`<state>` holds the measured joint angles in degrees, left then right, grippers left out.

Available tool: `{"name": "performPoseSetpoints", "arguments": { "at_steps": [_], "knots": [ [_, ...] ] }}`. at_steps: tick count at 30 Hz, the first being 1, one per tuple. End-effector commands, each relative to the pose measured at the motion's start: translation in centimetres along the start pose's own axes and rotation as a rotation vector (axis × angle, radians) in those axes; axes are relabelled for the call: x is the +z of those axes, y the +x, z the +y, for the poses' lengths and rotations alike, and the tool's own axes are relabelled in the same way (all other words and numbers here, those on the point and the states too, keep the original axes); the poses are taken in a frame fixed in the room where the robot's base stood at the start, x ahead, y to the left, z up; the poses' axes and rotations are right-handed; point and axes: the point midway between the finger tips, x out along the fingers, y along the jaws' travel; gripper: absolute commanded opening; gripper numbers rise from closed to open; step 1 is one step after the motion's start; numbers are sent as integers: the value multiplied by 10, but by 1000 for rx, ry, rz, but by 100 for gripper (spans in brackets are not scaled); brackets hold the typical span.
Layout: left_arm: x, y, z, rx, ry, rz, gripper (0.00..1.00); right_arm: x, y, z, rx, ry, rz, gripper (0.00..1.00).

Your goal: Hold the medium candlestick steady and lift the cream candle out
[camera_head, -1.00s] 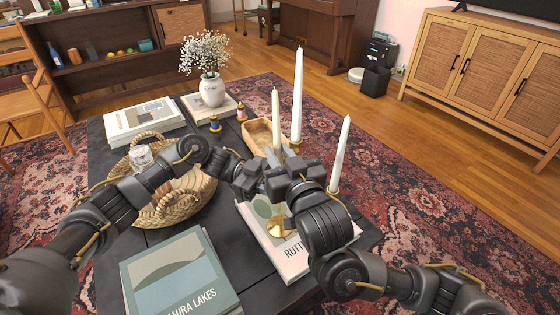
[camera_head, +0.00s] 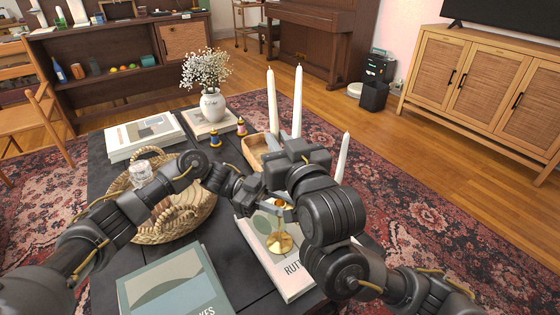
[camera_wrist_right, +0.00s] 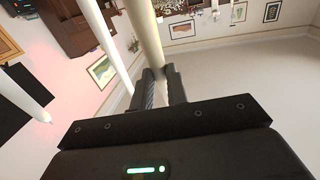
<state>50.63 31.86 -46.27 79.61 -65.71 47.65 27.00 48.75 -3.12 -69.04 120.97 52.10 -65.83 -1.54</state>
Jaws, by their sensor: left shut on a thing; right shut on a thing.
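The cream candle (camera_head: 272,102) stands nearly upright, with its lower end hidden behind my right gripper (camera_head: 281,148). My right gripper is shut on it; in the right wrist view the candle (camera_wrist_right: 146,35) rises from between the fingers (camera_wrist_right: 161,88). The medium candlestick (camera_head: 281,243) is brass, with a round base over the book at the table's front right. My left gripper (camera_head: 283,209) is shut on its upper part, below my right gripper. I cannot tell whether its base touches the book.
Two other white candles stand close by, a tall one (camera_head: 297,98) behind and a shorter one (camera_head: 342,158) to the right. A wooden tray (camera_head: 252,150), a wicker basket (camera_head: 150,232), a flower vase (camera_head: 213,106) and books (camera_head: 180,285) crowd the dark table.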

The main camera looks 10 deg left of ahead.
Motion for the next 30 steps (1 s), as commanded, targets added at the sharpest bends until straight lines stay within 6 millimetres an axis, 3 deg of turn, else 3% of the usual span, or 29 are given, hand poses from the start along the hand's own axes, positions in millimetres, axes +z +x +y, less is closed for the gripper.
{"name": "performPoseSetpoints", "arguments": {
  "at_steps": [6, 14, 15, 20, 30],
  "knots": [
    [0, 0, 0, 0, 0, 0, 0, -23, 0, 0, 0, 1, 1, 0],
    [0, 0, 0, 0, 0, 0, 0, -25, 0, 0, 0, -1, 0, 0],
    [0, 0, 0, 0, 0, 0, 28, -25, 0, 0, 0, -1, 0, 0],
    [0, 0, 0, 0, 0, 0, 49, -25, 0, 0, 0, -1, 0, 0],
    [0, -2, 0, -1, 0, -1, 53, -25, 0, 0, 0, 0, 0, 0]
  ]
}}
